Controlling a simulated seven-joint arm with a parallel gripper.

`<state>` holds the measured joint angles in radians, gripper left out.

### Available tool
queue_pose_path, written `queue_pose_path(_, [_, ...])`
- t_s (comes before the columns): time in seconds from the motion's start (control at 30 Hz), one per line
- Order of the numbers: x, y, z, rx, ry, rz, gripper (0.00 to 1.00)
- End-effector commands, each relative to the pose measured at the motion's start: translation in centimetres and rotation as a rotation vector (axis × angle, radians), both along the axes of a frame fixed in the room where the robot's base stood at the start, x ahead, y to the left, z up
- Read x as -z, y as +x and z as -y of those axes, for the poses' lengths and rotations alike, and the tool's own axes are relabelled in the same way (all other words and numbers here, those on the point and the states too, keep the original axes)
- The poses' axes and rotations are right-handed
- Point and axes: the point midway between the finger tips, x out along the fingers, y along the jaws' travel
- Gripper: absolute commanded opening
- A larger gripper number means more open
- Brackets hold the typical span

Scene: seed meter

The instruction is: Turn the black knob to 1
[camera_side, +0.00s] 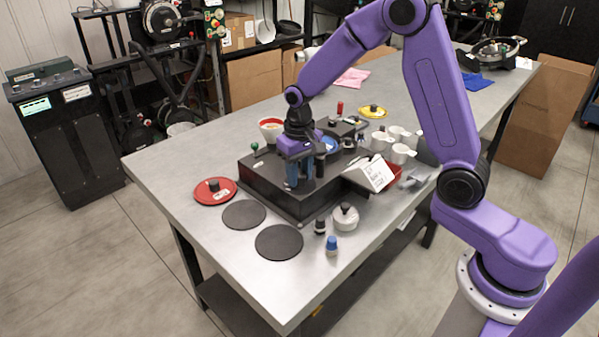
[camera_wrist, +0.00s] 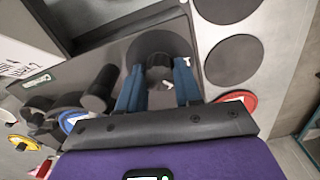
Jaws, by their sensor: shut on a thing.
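The seed meter (camera_side: 261,187) is a dark box on the grey table. In the wrist view, a black knob (camera_wrist: 158,70) on a round black base stands between the two blue fingers of my gripper (camera_wrist: 158,88), which is shut on it. In the side view my gripper (camera_side: 299,178) points down at the front of the box, and the fingers hide the knob there. A small white mark shows by the right finger, but I cannot read any number or the knob's setting. A white card (camera_side: 372,173) with writing leans at the box's right side.
Two black discs (camera_side: 279,242) lie in front of the box, with a red plate (camera_side: 215,191) to their left. A white lidded pot (camera_side: 345,217), a blue-capped bottle (camera_side: 331,245) and several white cups (camera_side: 400,153) stand to the right. The front left table area is clear.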

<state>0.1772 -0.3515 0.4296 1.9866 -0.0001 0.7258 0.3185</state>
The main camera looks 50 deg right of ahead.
Motion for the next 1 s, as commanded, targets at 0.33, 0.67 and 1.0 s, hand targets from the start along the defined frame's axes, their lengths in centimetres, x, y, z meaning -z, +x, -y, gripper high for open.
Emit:
queue_pose_path(0.33, [-0.11, 0.06, -0.01, -0.325, 0.001, 0.003, 0.04])
queue_pose_path(0.67, [-0.12, 0.06, -0.02, -0.584, 0.000, 0.003, 0.04])
queue_pose_path(1.0, [-0.13, 0.08, -0.02, -0.722, 0.000, 0.003, 0.04])
